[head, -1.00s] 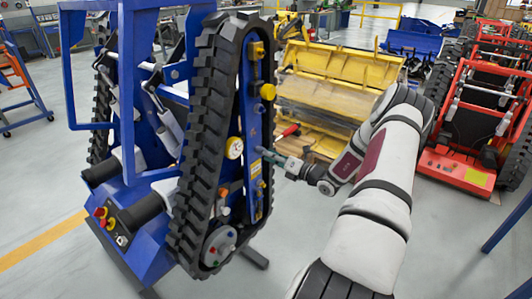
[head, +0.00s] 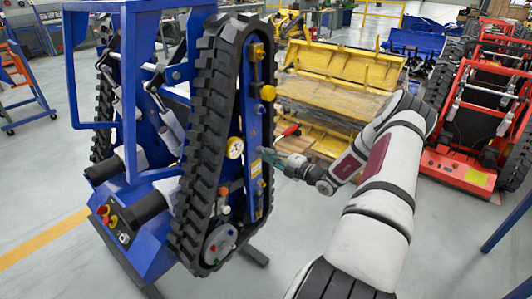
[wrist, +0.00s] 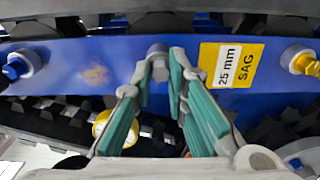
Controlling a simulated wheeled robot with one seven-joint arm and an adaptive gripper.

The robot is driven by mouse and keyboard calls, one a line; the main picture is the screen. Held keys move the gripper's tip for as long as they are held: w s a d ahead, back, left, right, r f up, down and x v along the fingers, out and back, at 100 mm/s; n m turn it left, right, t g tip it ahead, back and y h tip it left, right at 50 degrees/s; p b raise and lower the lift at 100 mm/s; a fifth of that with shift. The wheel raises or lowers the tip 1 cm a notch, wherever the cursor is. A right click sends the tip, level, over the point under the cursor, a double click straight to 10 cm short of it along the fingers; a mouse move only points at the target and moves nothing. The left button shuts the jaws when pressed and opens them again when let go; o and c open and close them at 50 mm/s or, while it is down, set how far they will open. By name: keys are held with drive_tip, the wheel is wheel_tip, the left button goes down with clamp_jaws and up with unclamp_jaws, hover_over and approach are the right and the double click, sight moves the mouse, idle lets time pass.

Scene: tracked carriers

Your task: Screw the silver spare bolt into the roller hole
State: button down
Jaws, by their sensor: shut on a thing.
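The silver bolt (wrist: 158,54) shows its grey head between my fingertips in the wrist view, against the blue side plate (wrist: 110,70) of the carrier. My gripper (wrist: 160,74) is shut on it, with its green-padded fingers on either side. In the head view my gripper (head: 266,153) reaches from the right to the blue plate (head: 250,118) inside the black track. The roller hole cannot be seen; the bolt head and fingers cover that spot. How deep the bolt sits cannot be told.
A yellow "25 mm SAG" label (wrist: 231,65) is right of the bolt. A blue bolt (wrist: 17,67) and a yellow bolt (wrist: 302,62) sit farther out on the plate. A round yellow gauge (head: 235,147) is left of my gripper. A red carrier (head: 470,130) stands at right.

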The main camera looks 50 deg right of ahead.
drive_tip(key=shift+d+m, duration=0.1)
drive_tip(key=shift+m, duration=0.5)
drive_tip(key=shift+f, duration=0.1)
drive_tip(key=m+p, duration=0.1)
drive_tip(key=m, duration=0.8)
drive_tip(key=shift+s+m, duration=0.1)
drive_tip(key=shift+m, duration=0.3)
drive_tip(key=c, duration=1.7)
unclamp_jaws()
